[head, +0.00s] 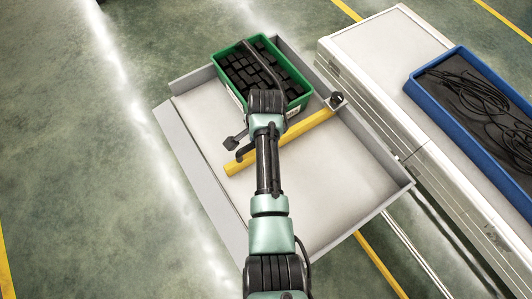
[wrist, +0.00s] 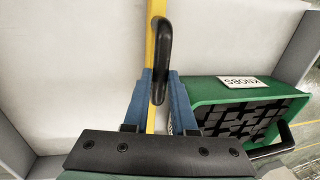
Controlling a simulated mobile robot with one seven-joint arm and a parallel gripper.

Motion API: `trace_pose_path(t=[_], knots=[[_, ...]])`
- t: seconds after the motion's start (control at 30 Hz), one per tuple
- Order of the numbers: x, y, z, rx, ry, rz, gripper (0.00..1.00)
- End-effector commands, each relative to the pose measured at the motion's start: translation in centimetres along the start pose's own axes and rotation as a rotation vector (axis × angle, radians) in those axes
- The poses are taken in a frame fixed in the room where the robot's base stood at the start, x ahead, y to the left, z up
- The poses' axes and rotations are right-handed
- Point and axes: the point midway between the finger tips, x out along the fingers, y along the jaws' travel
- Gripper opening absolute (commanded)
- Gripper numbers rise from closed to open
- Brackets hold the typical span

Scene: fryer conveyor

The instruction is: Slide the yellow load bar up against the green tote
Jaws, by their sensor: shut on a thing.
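The yellow load bar (head: 308,124) lies slantwise across the grey tray, its middle hidden by my arm in the head view. The green tote (head: 302,101) sits at the tray's far end, filled with black blocks. In the wrist view the bar (wrist: 151,42) runs up the picture, and the tote (wrist: 240,97) is to its right, with a label facing the bar. A strip of tray floor shows between them. My gripper (wrist: 160,88) is shut on the bar's black handle (wrist: 164,45), one blue finger on each side. The fingers are hidden in the head view.
The grey tray (head: 345,178) has low raised walls. A white conveyor housing (head: 375,50) runs along its right, carrying a blue tray (head: 450,110) of black cables. The tray floor is bare on the near side of the bar. A black handle stands on the tote.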

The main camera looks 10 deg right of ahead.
Motion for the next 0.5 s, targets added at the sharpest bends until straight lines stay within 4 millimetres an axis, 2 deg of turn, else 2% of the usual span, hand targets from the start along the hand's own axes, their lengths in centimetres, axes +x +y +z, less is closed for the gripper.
trace_pose_path(t=[0.03,0.2,0.5], knots=[[0.7,-0.9,0.0,-0.002,0.003,-0.003,0.00],[1.0,-2.9,-0.1,-0.001,0.002,-0.002,0.00],[0.9,-4.2,0.0,0.001,0.001,-0.001,0.00]])
